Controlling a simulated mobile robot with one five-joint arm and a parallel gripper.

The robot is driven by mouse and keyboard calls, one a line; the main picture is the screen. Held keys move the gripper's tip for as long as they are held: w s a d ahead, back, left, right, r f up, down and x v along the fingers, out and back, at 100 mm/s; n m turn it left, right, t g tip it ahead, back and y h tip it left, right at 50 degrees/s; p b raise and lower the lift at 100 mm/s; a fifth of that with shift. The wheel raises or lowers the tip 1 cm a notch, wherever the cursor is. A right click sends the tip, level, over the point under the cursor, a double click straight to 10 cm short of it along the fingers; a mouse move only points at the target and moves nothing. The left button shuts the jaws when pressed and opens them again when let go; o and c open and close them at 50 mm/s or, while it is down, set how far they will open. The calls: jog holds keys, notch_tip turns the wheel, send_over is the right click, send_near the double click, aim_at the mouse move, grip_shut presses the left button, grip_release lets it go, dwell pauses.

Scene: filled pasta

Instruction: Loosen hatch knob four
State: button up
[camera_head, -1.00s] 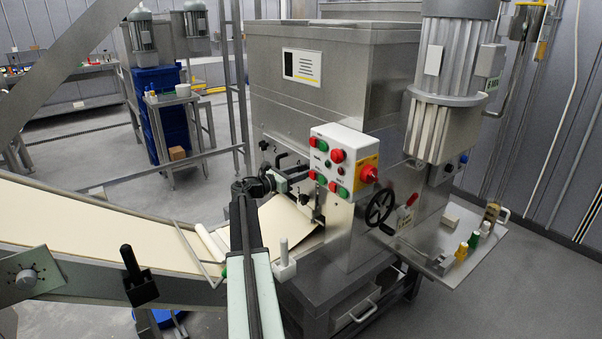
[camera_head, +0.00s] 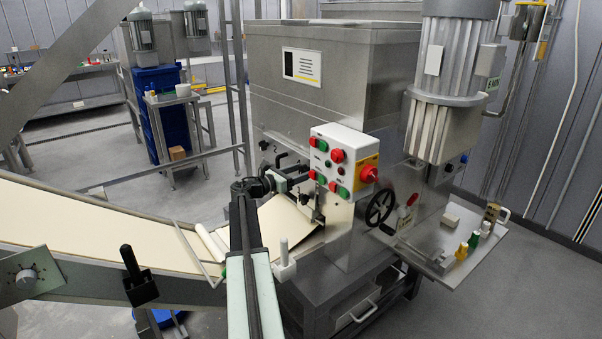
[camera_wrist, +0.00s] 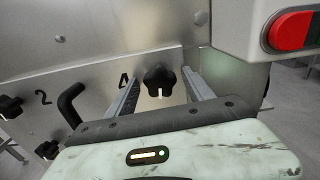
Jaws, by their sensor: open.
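Hatch knob four is a black star-shaped knob (camera_wrist: 158,80) with a pale mark on its front, on a steel hatch plate (camera_wrist: 100,90), just right of a printed "4". My gripper (camera_wrist: 160,72) is open, with one finger on each side of the knob. The knob appears between the fingers, and I see no clear contact. In the head view, my gripper (camera_head: 298,183) is at the front of the steel machine, below and left of the control box. It is small and partly hidden there.
A control box (camera_head: 345,158) with red and green buttons juts out close right of my gripper. A black bent handle (camera_wrist: 70,103) and other knobs (camera_wrist: 10,107) are on the plate's left. A black handwheel (camera_head: 380,208) is further right; a dough conveyor (camera_head: 90,235) runs at left.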

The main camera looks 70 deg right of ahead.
jog(key=v, duration=0.7)
jog(key=shift+w+a, duration=0.2)
jog(key=shift+a, duration=0.1)
